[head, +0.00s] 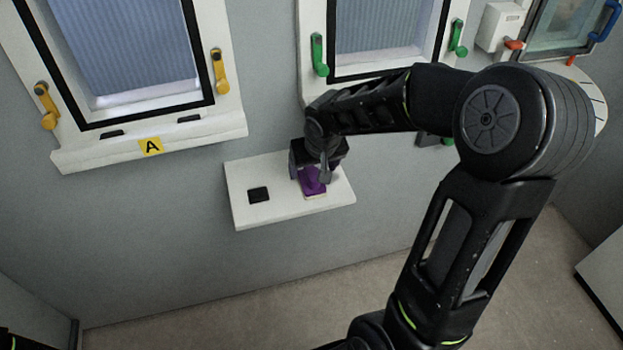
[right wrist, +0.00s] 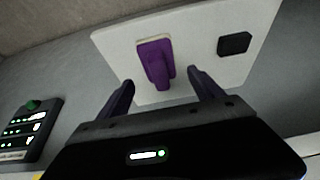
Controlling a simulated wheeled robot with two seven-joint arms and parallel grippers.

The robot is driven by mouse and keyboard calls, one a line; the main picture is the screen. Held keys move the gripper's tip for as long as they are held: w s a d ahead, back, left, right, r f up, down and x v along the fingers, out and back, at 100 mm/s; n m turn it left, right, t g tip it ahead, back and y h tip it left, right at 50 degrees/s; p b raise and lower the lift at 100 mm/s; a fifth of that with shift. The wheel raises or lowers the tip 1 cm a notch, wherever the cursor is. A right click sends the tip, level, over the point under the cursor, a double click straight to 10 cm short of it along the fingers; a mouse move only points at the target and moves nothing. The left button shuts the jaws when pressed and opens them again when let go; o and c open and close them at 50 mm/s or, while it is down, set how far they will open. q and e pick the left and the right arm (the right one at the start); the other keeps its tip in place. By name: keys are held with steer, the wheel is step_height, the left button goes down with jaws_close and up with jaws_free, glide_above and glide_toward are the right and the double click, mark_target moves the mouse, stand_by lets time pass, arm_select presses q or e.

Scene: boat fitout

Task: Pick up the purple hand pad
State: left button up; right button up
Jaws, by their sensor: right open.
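The purple hand pad (head: 312,181) lies on a small white wall shelf (head: 245,213), with a pale edge showing under the purple. In the right wrist view the pad (right wrist: 156,62) has a raised purple grip and lies just beyond my fingertips. My right gripper (head: 311,177) is over the pad in the head view, partly covering it. In the right wrist view its two fingers (right wrist: 161,82) are apart with nothing held, one on each side of the pad's near end. My left gripper is not in view; only a dark bit shows at the lower left corner.
A black square piece (head: 259,194) lies on the shelf left of the pad. Above are windows with yellow handles (head: 220,71) and green handles (head: 319,55), and a yellow "A" label (head: 151,147). A panel with a green knob (right wrist: 30,125) is on the wall nearby.

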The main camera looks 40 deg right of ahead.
mark_target(312, 172)
steer(key=x, duration=0.4)
steer(key=shift+s+r, duration=0.1)
steer(key=shift+c, duration=0.2)
steer(key=c, duration=1.5)
